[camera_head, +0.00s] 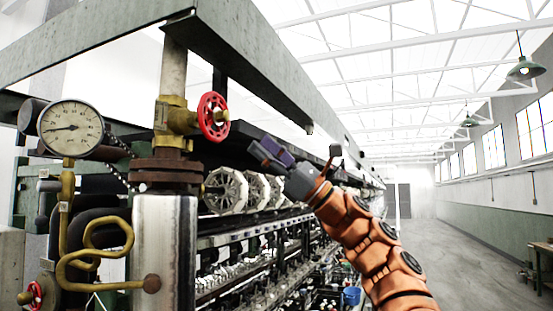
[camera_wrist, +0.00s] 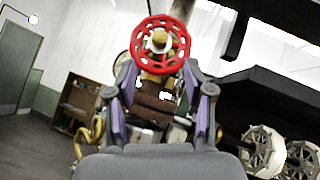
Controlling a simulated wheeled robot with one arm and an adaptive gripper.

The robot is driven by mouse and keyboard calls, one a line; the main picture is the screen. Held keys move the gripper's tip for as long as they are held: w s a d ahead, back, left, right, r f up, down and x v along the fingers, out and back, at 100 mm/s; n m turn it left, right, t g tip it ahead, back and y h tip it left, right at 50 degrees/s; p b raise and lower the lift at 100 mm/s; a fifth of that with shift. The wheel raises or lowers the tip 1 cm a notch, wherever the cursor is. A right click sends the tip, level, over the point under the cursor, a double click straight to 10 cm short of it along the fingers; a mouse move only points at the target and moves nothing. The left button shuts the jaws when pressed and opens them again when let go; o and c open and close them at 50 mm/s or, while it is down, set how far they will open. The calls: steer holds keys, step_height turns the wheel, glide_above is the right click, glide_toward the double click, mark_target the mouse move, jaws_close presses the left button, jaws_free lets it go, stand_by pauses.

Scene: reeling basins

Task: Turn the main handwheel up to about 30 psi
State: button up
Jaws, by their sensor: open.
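The main handwheel (camera_head: 213,116) is red and sits on a brass valve (camera_head: 173,120) on the vertical pipe, left of centre in the head view. In the wrist view the handwheel (camera_wrist: 160,45) faces me, above and beyond the fingertips. My gripper (camera_head: 270,152) is to the right of the wheel and a little lower, apart from it. In the wrist view my gripper (camera_wrist: 158,88) is open and empty, its fingers on either side of the valve's lower part. The round pressure gauge (camera_head: 71,128) is at left with its needle pointing left; its numbers are too small to read.
A smaller red handwheel (camera_head: 34,295) is at the lower left, near curved brass tubing (camera_head: 95,255). White reels (camera_head: 227,190) line the machine behind the valve. A grey overhead beam (camera_head: 250,55) runs above. The aisle floor (camera_head: 470,260) at right is clear.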

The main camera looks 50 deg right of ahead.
steer(key=shift+v, duration=1.45)
